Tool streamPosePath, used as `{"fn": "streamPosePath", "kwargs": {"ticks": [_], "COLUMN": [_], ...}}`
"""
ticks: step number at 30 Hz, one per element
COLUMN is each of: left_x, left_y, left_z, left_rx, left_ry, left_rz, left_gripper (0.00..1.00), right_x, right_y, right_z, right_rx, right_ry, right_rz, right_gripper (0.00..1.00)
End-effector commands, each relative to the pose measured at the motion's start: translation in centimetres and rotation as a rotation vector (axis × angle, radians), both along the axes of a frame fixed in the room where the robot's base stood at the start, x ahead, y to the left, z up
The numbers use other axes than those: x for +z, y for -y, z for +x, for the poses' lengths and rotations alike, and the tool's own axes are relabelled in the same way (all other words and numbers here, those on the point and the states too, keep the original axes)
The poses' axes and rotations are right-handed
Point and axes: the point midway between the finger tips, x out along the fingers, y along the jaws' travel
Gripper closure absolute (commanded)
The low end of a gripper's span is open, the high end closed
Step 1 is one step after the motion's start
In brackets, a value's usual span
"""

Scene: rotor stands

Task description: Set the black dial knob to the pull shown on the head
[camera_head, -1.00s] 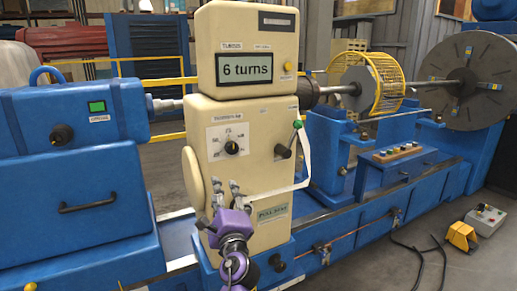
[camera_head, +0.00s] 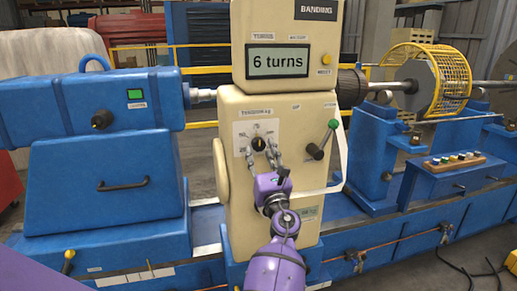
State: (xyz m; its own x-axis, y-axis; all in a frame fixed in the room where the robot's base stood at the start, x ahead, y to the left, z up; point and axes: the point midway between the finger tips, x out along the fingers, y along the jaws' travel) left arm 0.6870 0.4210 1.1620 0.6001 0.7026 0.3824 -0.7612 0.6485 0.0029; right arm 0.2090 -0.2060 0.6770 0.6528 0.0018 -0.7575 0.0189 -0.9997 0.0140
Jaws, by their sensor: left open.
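The black dial knob (camera_head: 258,143) sits on a white scale plate (camera_head: 262,127) on the front of the cream head (camera_head: 285,108). The plate's numbers are too small to read and partly hidden. A greenish label plate (camera_head: 308,213) low on the head is partly covered by my arm and unreadable. The head's display (camera_head: 278,62) reads "6 turns". My left gripper (camera_head: 261,148) is open, its fingertips at either side of the knob in the picture. I cannot tell whether they touch it. My right gripper is not in view.
A lever with a green knob (camera_head: 333,124) and a white strip beside it stand right of the dial. A blue tailstock-like unit (camera_head: 110,110) is at left. A yellow cage (camera_head: 437,80) surrounds the shaft at right.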

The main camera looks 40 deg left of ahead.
Motion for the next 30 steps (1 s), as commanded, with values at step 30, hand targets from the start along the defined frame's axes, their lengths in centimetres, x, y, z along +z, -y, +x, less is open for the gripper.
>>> {"fn": "streamPosePath", "kwargs": {"ticks": [30], "left_x": [0.4], "left_y": [-1.6], "left_z": [1.1], "left_rx": [0.004], "left_ry": [0.011], "left_rz": [-0.012], "left_gripper": [0.98], "right_x": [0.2], "right_y": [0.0], "right_z": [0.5], "right_rx": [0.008], "right_ry": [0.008], "right_rz": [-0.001], "right_gripper": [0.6]}}
